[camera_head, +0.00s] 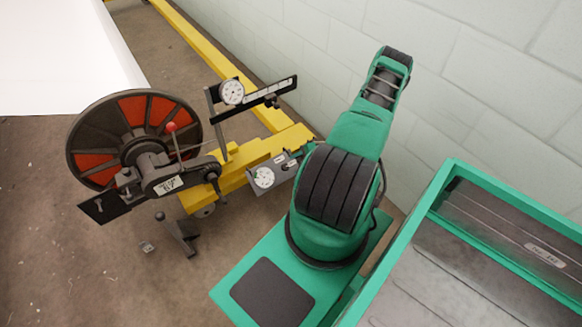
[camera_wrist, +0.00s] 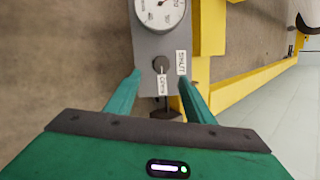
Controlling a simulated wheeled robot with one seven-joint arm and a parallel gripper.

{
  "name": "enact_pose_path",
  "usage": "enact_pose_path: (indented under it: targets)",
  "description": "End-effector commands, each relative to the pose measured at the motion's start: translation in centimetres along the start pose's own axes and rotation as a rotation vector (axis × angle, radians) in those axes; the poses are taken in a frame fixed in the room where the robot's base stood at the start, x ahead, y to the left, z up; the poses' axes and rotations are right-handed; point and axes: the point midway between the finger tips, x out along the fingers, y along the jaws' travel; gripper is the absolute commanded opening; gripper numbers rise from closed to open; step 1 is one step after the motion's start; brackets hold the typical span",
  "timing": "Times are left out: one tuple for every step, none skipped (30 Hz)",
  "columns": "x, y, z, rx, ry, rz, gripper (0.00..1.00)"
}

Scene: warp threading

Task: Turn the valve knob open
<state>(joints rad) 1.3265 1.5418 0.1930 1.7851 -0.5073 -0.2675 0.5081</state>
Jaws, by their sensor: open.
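The valve knob (camera_wrist: 161,64) is a small dark round knob on a grey panel (camera_wrist: 147,45), below a white dial gauge (camera_wrist: 160,12) in the wrist view. A white label reading SHUT (camera_wrist: 182,62) is to its right, and another white label (camera_wrist: 163,85) is just below it, its text hard to read. My gripper (camera_wrist: 159,77) is open, its green fingers on either side of the lower panel, with the knob between and slightly beyond the tips. No contact shows.
A large reel with orange segments (camera_head: 134,108) and a red-tipped lever (camera_head: 171,127) stand left of the panel. A second gauge (camera_head: 232,92) is on a bracket above. A yellow beam (camera_head: 215,55) runs along the block wall (camera_head: 450,70).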

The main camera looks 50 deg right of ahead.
Motion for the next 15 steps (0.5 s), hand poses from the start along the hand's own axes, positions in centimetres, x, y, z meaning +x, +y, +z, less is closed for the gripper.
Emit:
enact_pose_path:
  targets:
    - [-0.7, 0.0, -0.1, 0.0, 0.001, 0.0, 0.48]
    - [-1.1, 0.0, -0.1, -0.001, 0.001, 0.0, 0.48]
    - [-1.5, 0.0, 0.0, -0.001, 0.001, 0.001, 0.48]
    - [-1.7, 0.0, 0.0, -0.001, 0.001, 0.001, 0.48]
    - [-1.9, 0.0, 0.0, -0.001, 0.001, 0.001, 0.48]
    - [-2.1, 0.0, 0.0, -0.001, 0.0, 0.001, 0.48]
    - [-2.2, 0.1, 0.0, -0.001, 0.0, 0.001, 0.48]
    - [-2.3, 0.1, 0.0, -0.001, 0.0, 0.001, 0.48]
    - [-2.4, 0.1, 0.0, -0.001, 0.0, 0.001, 0.48]
    - [-2.4, 0.1, 0.0, -0.001, 0.0, 0.001, 0.48]
    - [-2.5, 0.1, 0.0, -0.001, 0.0, 0.001, 0.48]
    - [-2.5, 0.1, 0.0, -0.001, 0.0, 0.001, 0.48]
    - [-2.4, 0.1, 0.0, -0.001, 0.0, 0.001, 0.48]
    - [-2.4, 0.1, 0.0, -0.001, 0.0, 0.001, 0.48]
    - [-2.4, 0.1, 0.0, -0.001, 0.0, 0.001, 0.48]
